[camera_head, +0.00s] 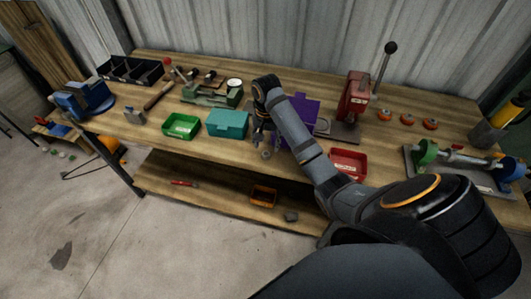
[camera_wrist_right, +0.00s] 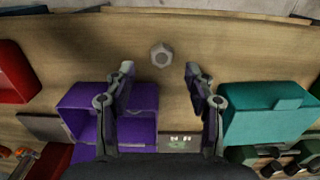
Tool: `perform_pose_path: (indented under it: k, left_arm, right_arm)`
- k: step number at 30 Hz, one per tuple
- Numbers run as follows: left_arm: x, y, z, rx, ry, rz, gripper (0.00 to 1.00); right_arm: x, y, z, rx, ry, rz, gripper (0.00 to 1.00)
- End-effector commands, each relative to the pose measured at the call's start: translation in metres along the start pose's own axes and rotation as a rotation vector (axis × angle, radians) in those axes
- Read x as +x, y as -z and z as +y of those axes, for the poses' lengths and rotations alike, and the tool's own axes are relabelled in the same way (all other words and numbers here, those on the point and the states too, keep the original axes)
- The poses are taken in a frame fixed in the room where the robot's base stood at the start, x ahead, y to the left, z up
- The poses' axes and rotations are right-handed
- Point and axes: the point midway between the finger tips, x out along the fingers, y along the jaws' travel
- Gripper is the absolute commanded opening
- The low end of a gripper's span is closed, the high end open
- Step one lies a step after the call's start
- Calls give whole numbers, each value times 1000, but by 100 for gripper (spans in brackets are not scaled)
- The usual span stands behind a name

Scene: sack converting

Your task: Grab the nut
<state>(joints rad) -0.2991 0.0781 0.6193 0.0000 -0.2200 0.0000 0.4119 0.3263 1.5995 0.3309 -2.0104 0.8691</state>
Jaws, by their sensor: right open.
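The grey hex nut (camera_wrist_right: 162,55) lies flat on the bench top, with a dark hole in its middle. In the head view the nut (camera_head: 265,153) shows as a small grey piece near the front edge of the bench. My right gripper (camera_wrist_right: 160,72) is open and empty above the bench. In the wrist view its two fingertips stand apart, with the nut centred between them and slightly beyond the tips. In the head view the right gripper (camera_head: 262,138) points down just behind the nut. My left gripper is not in view.
A teal bin (camera_head: 227,124) and a purple bin (camera_wrist_right: 108,105) flank the gripper. A green bin (camera_head: 181,126) and a red bin (camera_head: 348,164) stand farther out. A red press (camera_head: 355,98) stands behind. The wood around the nut is clear.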

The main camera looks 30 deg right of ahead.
Motion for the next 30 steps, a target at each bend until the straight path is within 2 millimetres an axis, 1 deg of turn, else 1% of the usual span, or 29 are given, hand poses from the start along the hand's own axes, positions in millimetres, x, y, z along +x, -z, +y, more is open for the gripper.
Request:
perform_pose_path:
  k: [2,4,9,12,19,30]
  left_arm:
    - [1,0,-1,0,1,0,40]
    - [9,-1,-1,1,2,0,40]
    - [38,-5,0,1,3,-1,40]
    - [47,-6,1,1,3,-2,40]
    - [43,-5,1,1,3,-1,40]
    - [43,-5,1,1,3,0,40]
  right_arm:
    - [1,0,0,0,0,0,55]
    - [9,0,-1,0,0,0,55]
    - [39,-1,-4,0,0,1,55]
    - [52,-1,-4,0,0,1,55]
    - [50,-1,-4,0,0,1,55]
    - [50,-1,-4,0,0,1,4]
